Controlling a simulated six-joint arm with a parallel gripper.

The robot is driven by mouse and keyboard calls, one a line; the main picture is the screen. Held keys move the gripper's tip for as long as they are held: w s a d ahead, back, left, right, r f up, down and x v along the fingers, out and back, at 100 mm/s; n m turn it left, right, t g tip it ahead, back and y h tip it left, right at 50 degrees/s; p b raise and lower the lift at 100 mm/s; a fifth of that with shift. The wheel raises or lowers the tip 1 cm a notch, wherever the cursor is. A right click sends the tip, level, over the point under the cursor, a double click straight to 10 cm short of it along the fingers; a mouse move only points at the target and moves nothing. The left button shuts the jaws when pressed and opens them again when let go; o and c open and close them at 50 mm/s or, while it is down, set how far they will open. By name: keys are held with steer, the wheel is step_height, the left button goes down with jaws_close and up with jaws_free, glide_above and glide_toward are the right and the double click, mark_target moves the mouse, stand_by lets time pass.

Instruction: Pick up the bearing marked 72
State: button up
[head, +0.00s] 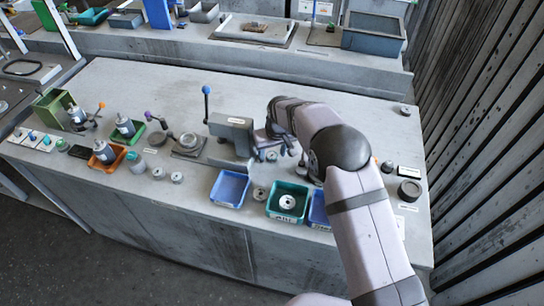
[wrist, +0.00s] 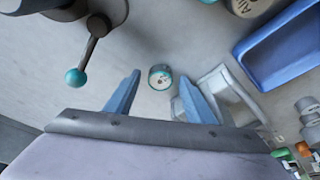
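A small round part (wrist: 160,77) with a pale face and a dark teal rim lies on the grey bench, in the middle of the wrist view. It may be the bearing, but any mark on its face is too small to read. My gripper (wrist: 160,97) is open, its two blue fingers apart and empty. The part shows in the gap, slightly beyond the fingertips, with no visible contact. In the head view my gripper (head: 272,142) is low over the bench, right of the grey press-like block, and my arm partly hides that area.
A blue tray (head: 231,188) and a green tray (head: 274,207) holding a disc stand along the front edge. A grey block (head: 232,135) with a blue-knobbed lever stands close left of my gripper. In the wrist view, a teal-balled lever (wrist: 76,77) is at left. The back of the bench is clear.

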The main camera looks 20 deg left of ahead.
steer(key=c, duration=0.9)
steer(key=shift+c, duration=0.2)
steer(key=shift+r, duration=0.15)
